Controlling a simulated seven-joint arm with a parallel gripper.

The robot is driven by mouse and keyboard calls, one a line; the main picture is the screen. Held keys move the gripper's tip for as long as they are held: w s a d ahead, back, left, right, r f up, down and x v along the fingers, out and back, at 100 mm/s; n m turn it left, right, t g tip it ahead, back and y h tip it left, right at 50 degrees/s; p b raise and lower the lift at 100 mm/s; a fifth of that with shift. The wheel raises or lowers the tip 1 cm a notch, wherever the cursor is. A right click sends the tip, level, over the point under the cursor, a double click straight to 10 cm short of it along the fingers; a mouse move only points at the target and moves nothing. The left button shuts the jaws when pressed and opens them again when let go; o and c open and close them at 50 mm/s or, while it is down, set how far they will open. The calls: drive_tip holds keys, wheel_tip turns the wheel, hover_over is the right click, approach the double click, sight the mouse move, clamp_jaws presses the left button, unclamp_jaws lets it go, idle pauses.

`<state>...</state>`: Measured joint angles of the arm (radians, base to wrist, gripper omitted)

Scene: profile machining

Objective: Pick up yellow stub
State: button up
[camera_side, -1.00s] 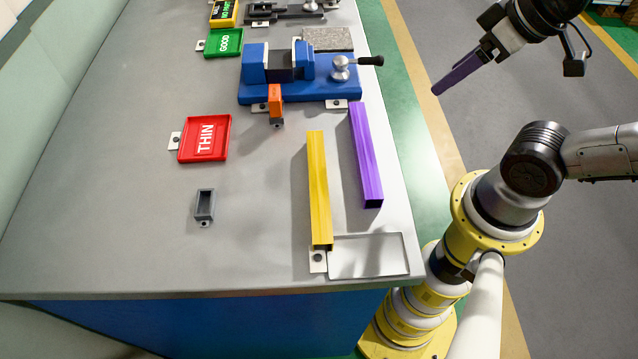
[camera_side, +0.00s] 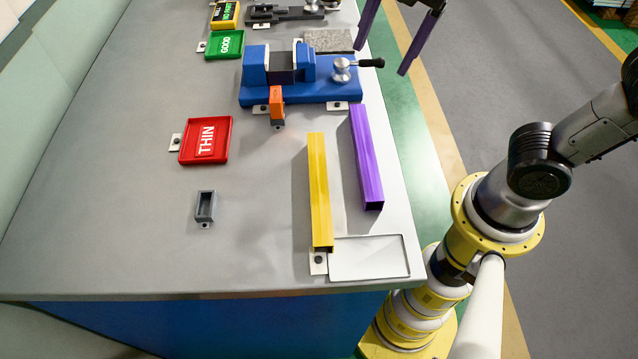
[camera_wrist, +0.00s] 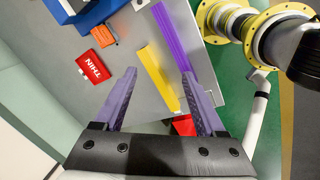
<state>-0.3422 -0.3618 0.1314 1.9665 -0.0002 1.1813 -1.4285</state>
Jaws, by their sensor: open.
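The yellow stub is a long square yellow bar (camera_side: 320,190) lying on the grey bench, its near end by the shallow grey tray. A purple bar (camera_side: 366,160) lies to its right, apart from it. My gripper (camera_side: 382,60) is open and empty, with two long purple fingers, high near the bench's right edge by the vise; its upper part is cut off by the frame. In the wrist view the yellow bar (camera_wrist: 158,78) shows between the two fingers, well below them, with the purple bar close to the right finger.
A blue vise (camera_side: 300,78) stands behind the bars, with an orange block (camera_side: 275,100) in front. A red THIN tray (camera_side: 205,140) and a small grey holder (camera_side: 205,207) are to the left. The shallow tray (camera_side: 394,266) lies at the front right. The bench between them is clear.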

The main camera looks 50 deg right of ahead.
drive_tip(key=w+a+f+n+g, duration=0.2)
drive_tip(key=a+n, duration=0.3)
drive_tip(key=a, duration=0.3)
drive_tip(key=n, duration=0.2)
hover_over(319, 187)
wheel_tip(319, 187, down, 4)
drive_tip(key=shift+h, duration=0.4)
wheel_tip(319, 187, down, 13)
drive_tip(key=shift+r, duration=0.1)
clamp_jaws()
